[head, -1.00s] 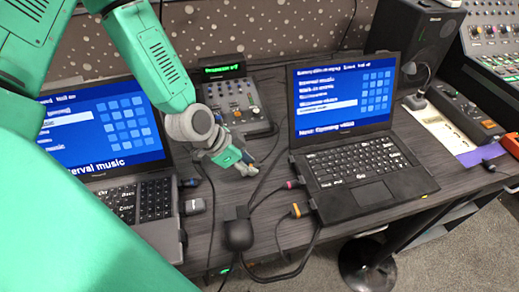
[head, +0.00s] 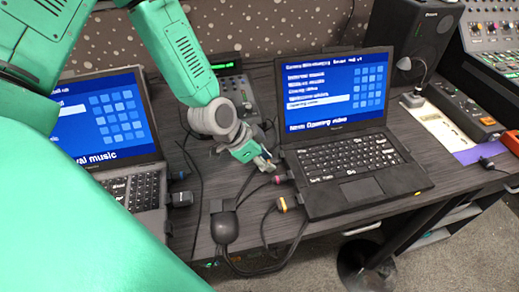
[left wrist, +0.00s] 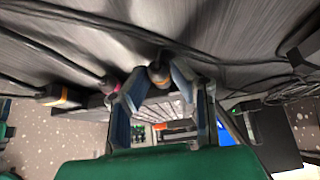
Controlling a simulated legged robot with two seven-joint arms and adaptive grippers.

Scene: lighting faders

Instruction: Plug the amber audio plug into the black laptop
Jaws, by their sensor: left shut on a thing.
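The black laptop (head: 350,190) stands open at the right of the desk in the head view, with a blue menu on its screen. My left gripper (head: 263,160) is just left of its keyboard side. In the left wrist view the left gripper (left wrist: 157,85) is shut on a dark plug with an amber band (left wrist: 158,73), which I take as the amber audio plug. A small gap seems to remain between plug and laptop; the fingers partly hide the plug's tip. My right gripper is not in view.
A pink-banded plug (head: 278,179) and a yellow-orange-banded plug (head: 283,204) sit at the laptop's left edge. A dark hub (head: 224,226) with cables lies nearby. A grey laptop (head: 135,190) stands left, a small mixer (head: 238,92) behind, a speaker (head: 415,40) at back right.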

